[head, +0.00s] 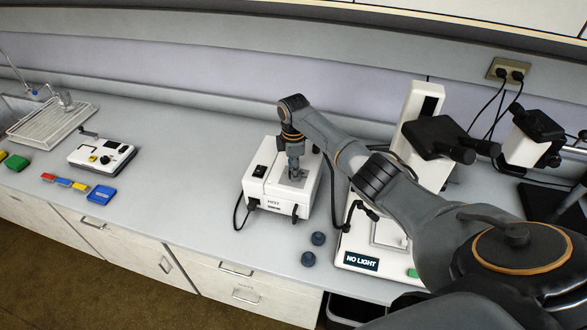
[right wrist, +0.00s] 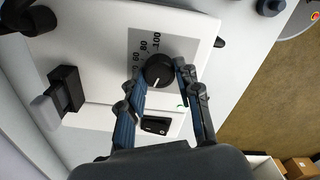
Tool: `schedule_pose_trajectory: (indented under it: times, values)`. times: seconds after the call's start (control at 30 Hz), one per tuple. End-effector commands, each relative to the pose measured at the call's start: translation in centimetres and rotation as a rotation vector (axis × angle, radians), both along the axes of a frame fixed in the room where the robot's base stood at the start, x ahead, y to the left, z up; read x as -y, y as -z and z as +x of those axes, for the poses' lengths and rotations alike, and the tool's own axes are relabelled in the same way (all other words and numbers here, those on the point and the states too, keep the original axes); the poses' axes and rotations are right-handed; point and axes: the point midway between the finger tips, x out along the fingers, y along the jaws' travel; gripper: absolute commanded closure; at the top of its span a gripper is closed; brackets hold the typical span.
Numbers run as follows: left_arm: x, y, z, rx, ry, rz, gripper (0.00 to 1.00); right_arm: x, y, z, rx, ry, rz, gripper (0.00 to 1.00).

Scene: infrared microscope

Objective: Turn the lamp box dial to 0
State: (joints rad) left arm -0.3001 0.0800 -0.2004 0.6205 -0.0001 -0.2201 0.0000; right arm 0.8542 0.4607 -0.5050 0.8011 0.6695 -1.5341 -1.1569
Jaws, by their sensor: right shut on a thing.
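The lamp box (head: 256,186) is a white unit on the bench with a "HOT" label on its front. Its dial (right wrist: 160,69) is a round black knob in the right wrist view. A pale line on the dial points to the lower left of that picture, away from 100. My right gripper (head: 294,171) points down over the lamp box top. In the wrist view its fingers (right wrist: 158,76) are shut on the dial, one on each side. My left gripper is out of view.
A black rocker switch (head: 259,171) is on the lamp box. The microscope (head: 415,110) with a "NO LIGHT" display (head: 361,261) stands to the right, behind my arm. Two dark round caps (head: 318,239) lie in front. The bench to the left is clear up to a small white instrument (head: 101,156).

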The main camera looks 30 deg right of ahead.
Motion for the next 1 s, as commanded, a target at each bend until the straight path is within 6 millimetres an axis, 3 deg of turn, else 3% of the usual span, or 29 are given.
schedule_pose_trajectory:
  times: [0.57,0.6,0.7,1.0]
  values:
    - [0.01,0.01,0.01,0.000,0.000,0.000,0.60,-0.03,-0.09,0.08,0.003,-0.037,0.001,0.98]
    - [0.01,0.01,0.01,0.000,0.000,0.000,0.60,-0.03,-0.10,0.08,0.003,-0.037,0.001,0.65]
    - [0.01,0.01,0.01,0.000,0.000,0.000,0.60,-0.03,-0.09,0.08,0.002,-0.036,0.000,0.44]
    - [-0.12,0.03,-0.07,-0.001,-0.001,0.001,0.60,-0.02,-0.09,0.03,0.001,-0.035,0.001,0.44]
